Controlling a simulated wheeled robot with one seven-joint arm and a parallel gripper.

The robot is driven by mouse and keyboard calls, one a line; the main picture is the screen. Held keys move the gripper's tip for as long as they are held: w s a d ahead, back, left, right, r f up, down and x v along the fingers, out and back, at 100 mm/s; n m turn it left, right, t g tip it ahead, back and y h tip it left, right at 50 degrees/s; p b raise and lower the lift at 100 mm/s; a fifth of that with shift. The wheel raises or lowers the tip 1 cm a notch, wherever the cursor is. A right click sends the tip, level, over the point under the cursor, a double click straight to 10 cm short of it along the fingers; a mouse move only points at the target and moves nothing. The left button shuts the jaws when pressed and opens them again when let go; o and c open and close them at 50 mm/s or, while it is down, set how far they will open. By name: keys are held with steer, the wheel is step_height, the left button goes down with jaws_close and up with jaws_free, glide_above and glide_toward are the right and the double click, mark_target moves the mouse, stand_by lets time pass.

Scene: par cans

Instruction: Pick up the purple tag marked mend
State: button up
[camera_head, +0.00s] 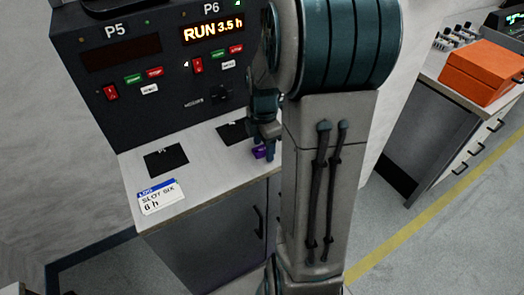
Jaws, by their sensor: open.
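A small purple tag (260,152) is on the light counter (195,192), near its right end in the head view. Its marking is too small to read and part of it is hidden behind my gripper. My gripper (265,146) points down over the tag, with its fingers open. The fingertips are right at the tag in the picture; I cannot tell whether they touch it.
A dark panel (118,85) labelled P5 and P6 stands behind the counter; its P6 display reads "RUN 3.5 h". Black pads (166,160) and a white card (160,197) reading "SLOT SIX 6 h" lie on the counter. An orange box (482,75) sits on another bench at right.

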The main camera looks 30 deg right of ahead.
steer(key=c, duration=1.1)
steer(key=shift+o, duration=0.2)
